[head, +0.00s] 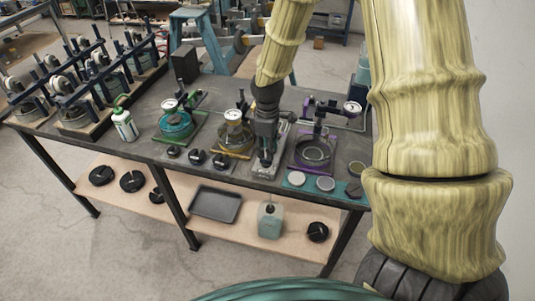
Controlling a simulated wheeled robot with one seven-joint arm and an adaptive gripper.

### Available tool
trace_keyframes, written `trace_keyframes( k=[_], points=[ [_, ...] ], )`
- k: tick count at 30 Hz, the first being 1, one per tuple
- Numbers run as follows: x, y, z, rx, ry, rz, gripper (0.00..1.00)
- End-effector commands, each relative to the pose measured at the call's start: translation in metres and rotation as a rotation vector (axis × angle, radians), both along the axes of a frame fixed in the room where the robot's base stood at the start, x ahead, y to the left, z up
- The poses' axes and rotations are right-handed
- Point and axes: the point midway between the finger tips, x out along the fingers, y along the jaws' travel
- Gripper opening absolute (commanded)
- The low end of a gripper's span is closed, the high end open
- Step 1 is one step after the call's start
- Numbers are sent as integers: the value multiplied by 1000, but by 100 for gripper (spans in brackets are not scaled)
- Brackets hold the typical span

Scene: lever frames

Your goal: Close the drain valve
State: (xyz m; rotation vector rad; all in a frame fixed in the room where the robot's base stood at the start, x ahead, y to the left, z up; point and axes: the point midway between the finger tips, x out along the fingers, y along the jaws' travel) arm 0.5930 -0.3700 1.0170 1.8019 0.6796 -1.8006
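My gripper (266,150) points down over a grey frame (284,137) on the dark workbench, between a yellow frame and a purple frame. Its fingers are small and dark here, so I cannot tell whether they are open or touching anything. My gripper and arm hide most of the grey frame. The yellow frame (229,155) and the green frame (192,129) stand to the left, each with a round gauge and a vessel. The purple frame (299,165) stands to the right, with a gauge. I cannot pick out the drain valve at this size.
Black knobs lie along the front edge; grey discs (325,184) lie at front right. Racks fill the left end.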

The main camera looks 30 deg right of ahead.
Motion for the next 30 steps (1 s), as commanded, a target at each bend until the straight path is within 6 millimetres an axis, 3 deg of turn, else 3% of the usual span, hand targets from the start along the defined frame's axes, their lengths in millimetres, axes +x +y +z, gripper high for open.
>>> trace_keyframes(
  k=[6,15,30],
  points=[
    [1,0,34,0,-4,0,32],
    [0,0,67,1,-2,-1,32],
    [0,-1,75,1,1,0,32]
  ],
)
